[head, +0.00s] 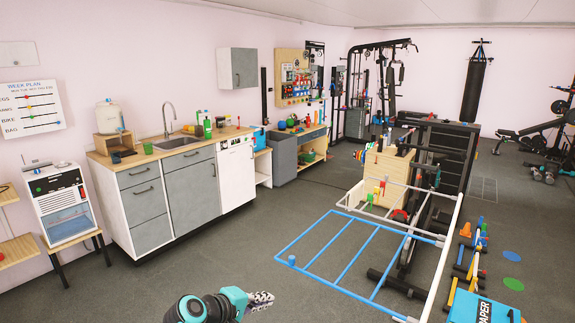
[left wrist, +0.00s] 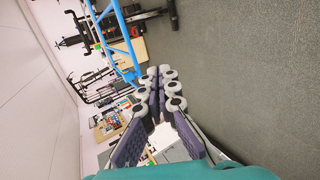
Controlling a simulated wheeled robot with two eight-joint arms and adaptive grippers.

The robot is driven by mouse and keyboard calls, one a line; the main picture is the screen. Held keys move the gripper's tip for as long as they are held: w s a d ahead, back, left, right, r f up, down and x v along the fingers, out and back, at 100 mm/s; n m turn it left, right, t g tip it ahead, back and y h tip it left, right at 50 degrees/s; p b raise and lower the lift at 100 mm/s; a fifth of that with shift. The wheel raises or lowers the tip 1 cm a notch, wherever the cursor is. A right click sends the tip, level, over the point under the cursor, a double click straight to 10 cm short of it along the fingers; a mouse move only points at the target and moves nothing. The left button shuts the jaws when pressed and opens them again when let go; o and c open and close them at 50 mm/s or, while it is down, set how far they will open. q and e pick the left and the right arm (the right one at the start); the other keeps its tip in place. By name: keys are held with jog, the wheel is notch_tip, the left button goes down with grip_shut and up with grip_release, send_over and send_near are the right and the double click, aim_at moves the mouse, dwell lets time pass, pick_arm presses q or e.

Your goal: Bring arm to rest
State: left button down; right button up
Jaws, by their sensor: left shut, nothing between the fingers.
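My left gripper (head: 262,300) shows at the bottom of the head view, at the end of a teal and dark arm. It is over bare grey floor and touches nothing that I can see. In the left wrist view its fingers (left wrist: 160,85) are closed together with nothing between them. That view is turned on its side and shows the room beyond the fingertips. My right gripper and right arm are in neither view.
A counter with a sink (head: 180,144) stands along the left wall, beside a small white cabinet (head: 63,200). A blue ladder-like frame (head: 330,245) lies right of centre, near a white frame and gym gear. The floor (head: 220,250) between is clear.

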pick_arm(q)
jog(key=s+a+f+m+y, duration=0.1)
jog(key=s+a+m+y, duration=0.1)
jog(key=s, duration=0.6)
jog(key=s+a+f+m+g+y, duration=0.1)
jog(key=s+a+f+m+y, duration=0.1)
jog(key=s+a, duration=0.4)
jog(key=s+a+f+m+y, duration=0.1)
jog(key=s+a+m+y, duration=0.2)
jog(key=s+m, duration=0.3)
jog(key=s+a, duration=0.1)
jog(key=s, duration=0.2)
jog(key=shift+s+f+g+y, duration=0.3)
jog(key=shift+s+f+g, duration=0.05)
jog(key=shift+g, duration=0.05)
jog(key=shift+d, duration=0.1)
dwell(0.5)
